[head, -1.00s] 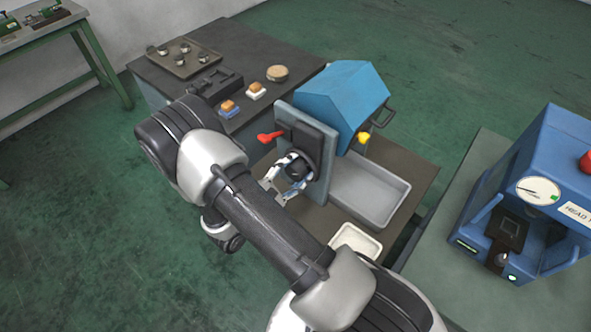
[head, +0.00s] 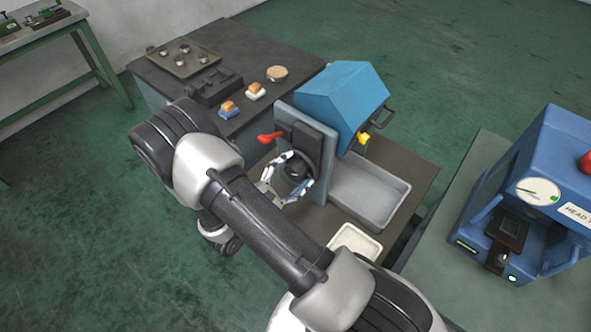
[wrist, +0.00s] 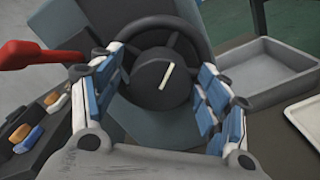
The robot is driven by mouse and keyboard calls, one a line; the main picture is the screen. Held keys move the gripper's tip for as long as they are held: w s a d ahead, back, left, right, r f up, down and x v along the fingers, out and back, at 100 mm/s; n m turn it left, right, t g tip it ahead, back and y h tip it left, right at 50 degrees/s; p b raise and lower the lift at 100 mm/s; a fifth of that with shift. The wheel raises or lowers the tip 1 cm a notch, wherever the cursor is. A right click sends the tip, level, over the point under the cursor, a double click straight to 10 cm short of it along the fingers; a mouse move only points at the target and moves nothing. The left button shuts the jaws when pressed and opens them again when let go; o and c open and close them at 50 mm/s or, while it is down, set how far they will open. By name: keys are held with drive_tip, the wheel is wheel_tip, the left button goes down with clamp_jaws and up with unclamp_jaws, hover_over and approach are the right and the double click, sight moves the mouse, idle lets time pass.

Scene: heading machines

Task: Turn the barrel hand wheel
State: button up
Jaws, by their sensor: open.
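The barrel hand wheel (wrist: 206,38) is a dark wheel with a round hub (wrist: 150,80) that carries a pale mark. It is mounted on the grey front plate (head: 318,190) of the blue-hooded machine (head: 350,95). My gripper (wrist: 165,95) is open, with its blue-padded fingers on either side of the hub in the wrist view. In the head view my gripper (head: 287,178) is at the wheel, which it partly hides. I cannot tell whether the fingers touch the wheel or hub. A red lever (head: 268,137) sticks out of the plate, above and left of the wheel.
A grey tray (head: 383,207) lies right of the plate, with a smaller white tray (head: 366,240) nearer me. A blue press (head: 565,160) stands at the right. Green floor is clear at the left.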

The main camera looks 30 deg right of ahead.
drive_tip(key=v, duration=1.1)
drive_tip(key=s+d+r+m+g+y, duration=0.4)
drive_tip(key=s+r+m+g+y, duration=0.4)
drive_tip(key=r, duration=0.5)
drive_tip(key=s+a+r+m+t+y, duration=0.5)
drive_tip(key=s+r+t+y, duration=0.1)
drive_tip(key=r, duration=0.5)
drive_tip(key=s+y, duration=0.1)
drive_tip(key=y, duration=0.1)
drive_tip(key=shift+s+a+m+t+y, duration=0.2)
drive_tip(key=shift+s+m+t+y, duration=0.1)
drive_tip(key=shift+s+t+y, duration=0.1)
